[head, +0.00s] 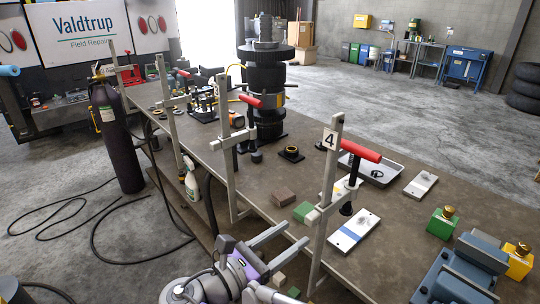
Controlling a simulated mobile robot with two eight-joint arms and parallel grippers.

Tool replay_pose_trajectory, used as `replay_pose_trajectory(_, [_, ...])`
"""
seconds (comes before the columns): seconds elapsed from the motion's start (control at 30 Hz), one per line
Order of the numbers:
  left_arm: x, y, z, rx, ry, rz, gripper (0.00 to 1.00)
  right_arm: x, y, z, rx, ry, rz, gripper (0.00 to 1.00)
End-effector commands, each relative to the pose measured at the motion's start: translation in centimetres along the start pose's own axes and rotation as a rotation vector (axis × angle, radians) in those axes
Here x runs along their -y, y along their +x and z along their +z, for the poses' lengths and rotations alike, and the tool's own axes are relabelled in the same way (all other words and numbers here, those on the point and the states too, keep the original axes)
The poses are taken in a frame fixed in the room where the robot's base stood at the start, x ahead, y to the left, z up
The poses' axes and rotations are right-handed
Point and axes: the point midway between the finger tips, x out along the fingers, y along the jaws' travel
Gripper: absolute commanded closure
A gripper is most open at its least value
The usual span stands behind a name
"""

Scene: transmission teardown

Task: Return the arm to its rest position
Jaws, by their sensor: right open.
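My right gripper (296,234) is at the bottom middle of the head view, at the front edge of the workbench (335,220). Its two grey fingers are spread apart and point up and to the right, with nothing visible between them. The fingertips are close to the upright bar of the clamp marked 4 (324,205); I cannot tell whether they touch it. The grey and purple wrist of my right arm is behind the fingers, low in the picture. My left gripper is not in view.
Several bar clamps with red handles (360,150) rise along the bench. A tall dark transmission stack (266,75) stands farther back. A white-and-blue plate (354,232), a tray (371,170), green (441,224) and yellow (518,262) blocks, and a blue vise (460,270) occupy the right side.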

Motion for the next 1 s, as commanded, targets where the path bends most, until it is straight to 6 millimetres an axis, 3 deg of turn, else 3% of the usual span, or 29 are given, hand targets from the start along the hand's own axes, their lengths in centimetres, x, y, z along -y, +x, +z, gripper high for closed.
replay_pose_trajectory(0.17, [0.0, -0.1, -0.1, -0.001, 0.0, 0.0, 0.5, 3.8, 4.0, -3.8, -0.187, 0.152, -0.053, 0.43])
replay_pose_trajectory(0.3, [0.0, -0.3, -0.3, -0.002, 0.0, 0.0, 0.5, 10.2, 6.9, -10.3, -0.488, 0.493, -0.212, 0.43])
replay_pose_trajectory(0.4, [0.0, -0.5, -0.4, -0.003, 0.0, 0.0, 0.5, 14.4, 6.7, -14.9, -0.686, 0.811, -0.39, 0.43])
replay_pose_trajectory(0.5, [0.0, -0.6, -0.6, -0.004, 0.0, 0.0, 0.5, 17.4, 5.1, -18.6, -0.84, 1.164, -0.61, 0.43])
replay_pose_trajectory(0.6, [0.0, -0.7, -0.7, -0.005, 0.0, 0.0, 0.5, 19.1, 3.1, -20.9, -0.941, 1.508, -0.843, 0.43])
replay_pose_trajectory(0.73, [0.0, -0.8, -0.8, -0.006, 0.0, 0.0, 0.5, 19.7, 1.3, -22.4, -0.999, 1.861, -1.094, 0.43])
replay_pose_trajectory(0.83, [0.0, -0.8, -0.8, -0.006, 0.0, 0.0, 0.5, 19.7, 0.6, -22.7, -1.012, 2.026, -1.219, 0.43])
replay_pose_trajectory(1.0, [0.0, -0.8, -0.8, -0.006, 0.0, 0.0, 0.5, 19.5, 0.2, -22.8, -1.019, 2.114, -1.289, 0.43])
